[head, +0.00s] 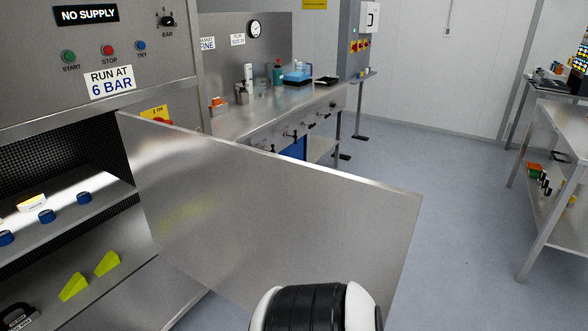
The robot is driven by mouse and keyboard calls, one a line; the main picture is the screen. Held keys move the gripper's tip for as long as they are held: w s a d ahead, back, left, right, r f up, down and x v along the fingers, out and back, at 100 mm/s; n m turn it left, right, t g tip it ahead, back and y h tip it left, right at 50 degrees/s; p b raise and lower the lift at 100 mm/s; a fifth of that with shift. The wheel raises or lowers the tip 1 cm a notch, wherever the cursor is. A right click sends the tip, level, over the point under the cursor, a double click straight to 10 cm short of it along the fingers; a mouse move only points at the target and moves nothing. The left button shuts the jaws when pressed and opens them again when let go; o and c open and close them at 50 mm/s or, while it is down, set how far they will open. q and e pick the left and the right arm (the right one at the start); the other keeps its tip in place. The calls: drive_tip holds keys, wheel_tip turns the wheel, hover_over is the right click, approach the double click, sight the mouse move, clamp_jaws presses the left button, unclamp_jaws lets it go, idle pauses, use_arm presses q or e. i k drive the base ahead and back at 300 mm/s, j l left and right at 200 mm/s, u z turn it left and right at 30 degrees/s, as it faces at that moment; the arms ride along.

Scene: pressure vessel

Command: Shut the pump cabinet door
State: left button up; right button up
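The pump cabinet door (270,210) is a flat grey metal panel standing open. It swings out from the cabinet (60,120) toward the right, its free edge near the middle right. The cabinet interior shows on the left, with shelves behind the open front. A black and white part of one of my arms shows at the bottom centre, in front of the door's lower part; whether it touches the door I cannot tell. Neither gripper is in view. The door's lower edge is partly hidden by my arm.
Inside the cabinet are blue round pieces (46,216) and yellow-green wedges (74,287). Above is a control panel with a NO SUPPLY display (87,14). A steel bench (270,104) stands behind the door. Blue-grey floor (460,220) is clear to the right, before another table (565,128).

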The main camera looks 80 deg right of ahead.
sight(244, 222)
drive_tip(key=k+l, duration=0.4)
drive_tip(key=k+l+z, duration=0.1)
drive_tip(key=k+l, duration=0.25)
drive_tip(key=l, duration=0.2)
drive_tip(key=k+l, duration=0.4)
drive_tip(key=i+l, duration=0.1)
drive_tip(key=l, duration=0.3)
drive_tip(key=i+l, duration=0.1)
drive_tip(key=l, duration=0.35)
drive_tip(key=l+z, duration=0.1)
drive_tip(key=l, duration=0.3)
drive_tip(key=i+l, duration=0.2)
drive_tip(key=l, duration=0.25)
drive_tip(key=k+l+u, duration=0.1)
drive_tip(key=k, duration=0.25)
drive_tip(key=k+l, duration=0.1)
drive_tip(key=k, duration=0.25)
drive_tip(key=l+u, duration=0.05)
